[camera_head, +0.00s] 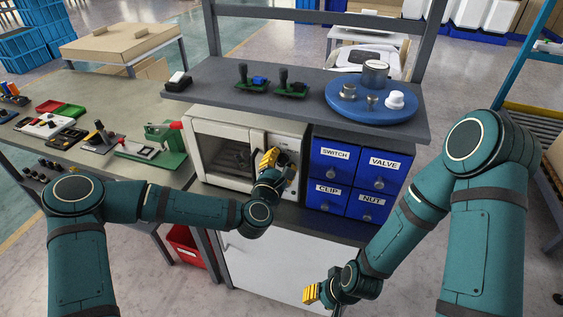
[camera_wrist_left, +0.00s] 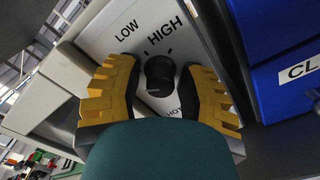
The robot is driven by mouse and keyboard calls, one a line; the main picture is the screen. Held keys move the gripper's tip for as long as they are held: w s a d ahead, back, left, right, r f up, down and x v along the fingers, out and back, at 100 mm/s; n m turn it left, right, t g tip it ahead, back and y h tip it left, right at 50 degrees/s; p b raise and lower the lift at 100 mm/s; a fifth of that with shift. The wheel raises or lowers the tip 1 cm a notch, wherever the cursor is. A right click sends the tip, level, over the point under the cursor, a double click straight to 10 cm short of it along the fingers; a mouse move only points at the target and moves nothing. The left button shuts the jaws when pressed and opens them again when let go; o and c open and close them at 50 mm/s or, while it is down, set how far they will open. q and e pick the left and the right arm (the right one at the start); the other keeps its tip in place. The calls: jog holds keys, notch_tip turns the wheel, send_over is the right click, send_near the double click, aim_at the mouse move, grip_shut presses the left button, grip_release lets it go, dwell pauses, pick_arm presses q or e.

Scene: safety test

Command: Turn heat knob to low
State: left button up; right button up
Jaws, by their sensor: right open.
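The heat knob (camera_wrist_left: 160,72) is a dark round knob on the white front panel of the microwave-like oven (camera_head: 222,150). The words LOW and HIGH are printed above it in the left wrist view, and a partly hidden upside-down word lies below. A small light mark shows on the knob's lower part. My left gripper (camera_wrist_left: 160,85) has its yellow fingers on either side of the knob, with narrow gaps visible; in the head view it (camera_head: 268,158) hides the knob. My right gripper (camera_head: 311,293) is open, low in front of the white cabinet, away from the oven.
Blue drawers (camera_head: 356,178) labelled SWITCH, VALVE, CLIP and NUT stand right of the oven. A grey shelf (camera_head: 225,87) above carries a blue round tray (camera_head: 336,101) with metal parts.

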pick_arm(q)
grip_shut()
jog(key=shift+m, duration=0.3)
jog(key=m+b, duration=0.2)
jog(key=m, duration=0.2)
jog(key=m+b, duration=0.2)
jog(key=m, duration=0.2)
jog(key=shift+f+m, duration=0.1)
jog(key=shift+m, duration=0.2)
jog(key=shift+m+b, duration=0.95)
jog(key=shift+m, duration=0.35)
